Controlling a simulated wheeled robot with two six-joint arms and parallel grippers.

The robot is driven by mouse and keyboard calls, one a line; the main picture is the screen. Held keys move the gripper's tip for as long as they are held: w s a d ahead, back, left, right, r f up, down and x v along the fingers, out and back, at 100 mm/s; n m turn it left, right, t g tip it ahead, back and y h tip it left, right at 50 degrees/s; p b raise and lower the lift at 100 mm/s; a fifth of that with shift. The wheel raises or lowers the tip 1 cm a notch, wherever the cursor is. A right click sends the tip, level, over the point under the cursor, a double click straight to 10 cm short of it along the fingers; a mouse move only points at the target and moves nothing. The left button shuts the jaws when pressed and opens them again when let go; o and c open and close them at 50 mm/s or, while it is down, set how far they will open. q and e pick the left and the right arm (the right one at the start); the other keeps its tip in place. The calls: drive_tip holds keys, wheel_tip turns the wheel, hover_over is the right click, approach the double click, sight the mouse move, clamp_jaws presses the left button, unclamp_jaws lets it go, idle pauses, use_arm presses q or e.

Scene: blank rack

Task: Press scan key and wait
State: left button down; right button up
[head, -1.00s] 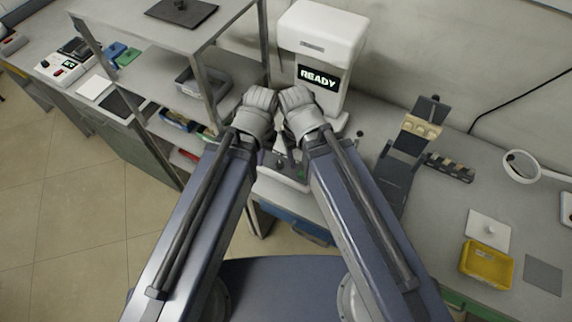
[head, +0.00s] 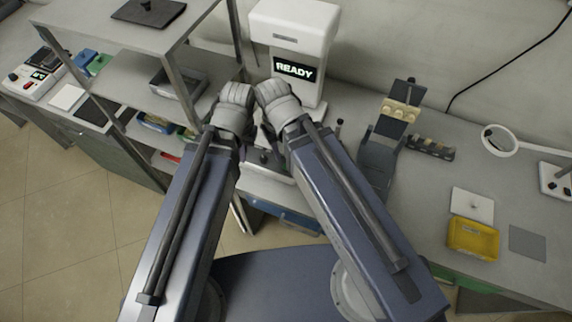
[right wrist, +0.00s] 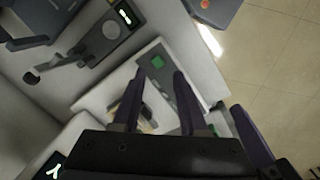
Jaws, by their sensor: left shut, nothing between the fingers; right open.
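The white scanner (head: 294,25) stands upright against the back wall in the head view. Its dark display (head: 294,69) reads READY. Its low base is partly hidden behind my arms. In the right wrist view a green key (right wrist: 158,62) sits on a dark strip of a pale base. My right gripper (right wrist: 158,82) is open there, its two dark fingers apart and empty, pointing toward the strip with the key between their tips in the picture. I cannot tell whether they touch it. My left gripper (head: 247,135) is shut and empty beside the right one, before the scanner, its fingers mostly hidden.
A metal rack (head: 185,52) with trays stands left of the scanner. To the right are a dark stand (head: 379,157), a slotted block (head: 430,147), a yellow tray (head: 473,239) and a ring magnifier (head: 499,140). Bare bench lies between them.

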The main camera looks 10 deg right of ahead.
clamp_jaws()
idle(1.4)
